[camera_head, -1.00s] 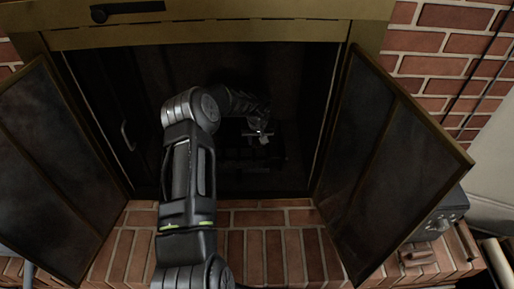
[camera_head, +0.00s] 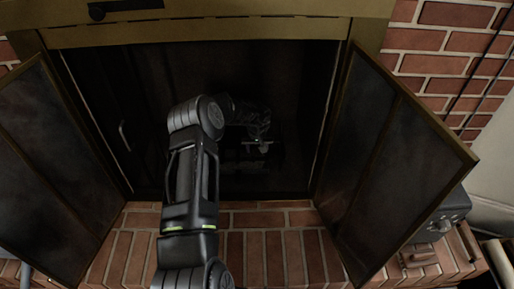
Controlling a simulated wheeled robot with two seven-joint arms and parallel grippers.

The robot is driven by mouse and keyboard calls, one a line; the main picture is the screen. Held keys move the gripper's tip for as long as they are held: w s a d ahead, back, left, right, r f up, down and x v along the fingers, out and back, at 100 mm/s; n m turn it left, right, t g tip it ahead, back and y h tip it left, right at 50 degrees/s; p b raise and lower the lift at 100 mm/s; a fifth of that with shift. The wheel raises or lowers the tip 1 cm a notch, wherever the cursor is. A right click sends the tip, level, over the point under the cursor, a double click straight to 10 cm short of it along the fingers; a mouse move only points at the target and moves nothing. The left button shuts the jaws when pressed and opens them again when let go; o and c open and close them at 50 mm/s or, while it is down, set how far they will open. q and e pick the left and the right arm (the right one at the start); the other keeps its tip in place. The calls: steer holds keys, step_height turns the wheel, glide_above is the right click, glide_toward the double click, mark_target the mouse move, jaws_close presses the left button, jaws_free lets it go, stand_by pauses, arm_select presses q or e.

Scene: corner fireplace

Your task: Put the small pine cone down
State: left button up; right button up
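My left arm reaches through the open front into the dark fireplace (camera_head: 290,75). My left gripper (camera_head: 262,147) is deep inside, low over a dark grate (camera_head: 250,166). The inside is so dark that I cannot tell whether the fingers are open or shut. I cannot make out the small pine cone in this view. My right gripper does not show.
Two dark-framed doors stand swung open, one at the left (camera_head: 48,165) and one at the right (camera_head: 385,165). A brick hearth (camera_head: 280,245) runs in front. A dark box-like object (camera_head: 440,222) is behind the right door. Brass trim (camera_head: 230,32) edges the top.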

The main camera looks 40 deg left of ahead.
arm_select(q)
steer(key=shift+o, duration=0.8)
steer(key=shift+r, duration=0.1)
steer(key=p+v, duration=0.4)
steer(key=v, duration=0.8)
